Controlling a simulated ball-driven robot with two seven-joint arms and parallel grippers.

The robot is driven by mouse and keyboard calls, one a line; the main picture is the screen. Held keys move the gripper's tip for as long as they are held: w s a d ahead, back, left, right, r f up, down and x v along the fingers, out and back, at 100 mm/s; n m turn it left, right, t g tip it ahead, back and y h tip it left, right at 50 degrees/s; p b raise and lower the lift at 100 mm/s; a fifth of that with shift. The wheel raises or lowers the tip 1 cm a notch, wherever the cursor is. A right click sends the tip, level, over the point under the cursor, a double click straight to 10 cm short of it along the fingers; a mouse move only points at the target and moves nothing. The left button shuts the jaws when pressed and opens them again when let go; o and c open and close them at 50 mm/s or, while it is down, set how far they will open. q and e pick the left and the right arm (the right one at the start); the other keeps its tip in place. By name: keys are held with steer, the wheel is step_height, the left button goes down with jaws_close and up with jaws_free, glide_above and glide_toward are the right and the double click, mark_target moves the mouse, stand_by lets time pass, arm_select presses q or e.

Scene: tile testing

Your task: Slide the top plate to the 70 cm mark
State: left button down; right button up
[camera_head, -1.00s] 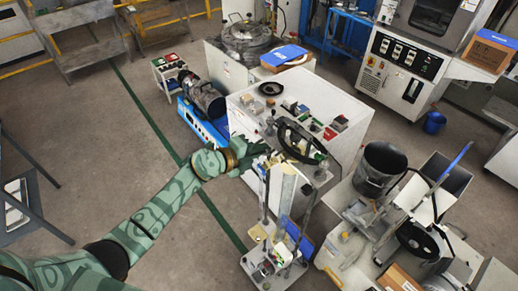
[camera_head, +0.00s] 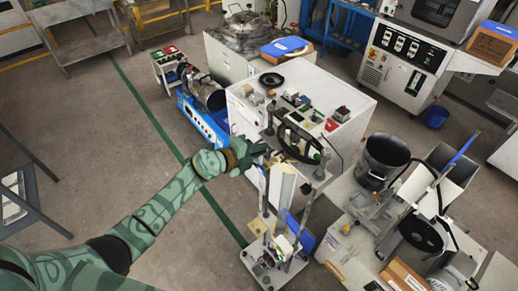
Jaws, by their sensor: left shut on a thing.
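A tall test stand rises in the middle right, with upright posts and a base plate (camera_head: 270,268) on the floor. Its top plate (camera_head: 292,163) is near the upper end of the posts, partly hidden by a black ring, cables and small parts. My left arm comes in from the lower left, and my left gripper (camera_head: 258,150) is at the plate's left edge, shut on it; the fingertips are small and the exact contact is hard to see. A height scale or the 70 cm mark cannot be read. My right gripper is not in view.
A white cabinet (camera_head: 345,95) with small parts on top stands just behind the stand. A black bucket (camera_head: 384,158) and a machine bench are at the right. A blue machine (camera_head: 203,122) stands behind my arm.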

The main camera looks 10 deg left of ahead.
arm_select(q)
steer(key=shift+f, duration=0.1)
steer(key=shift+f+b, duration=2.15)
steer(key=shift+f, duration=0.9)
step_height(320, 180, down, 6)
steer(key=b, duration=0.4)
steer(key=shift+f+b, duration=2.55)
steer(key=shift+f, duration=0.4)
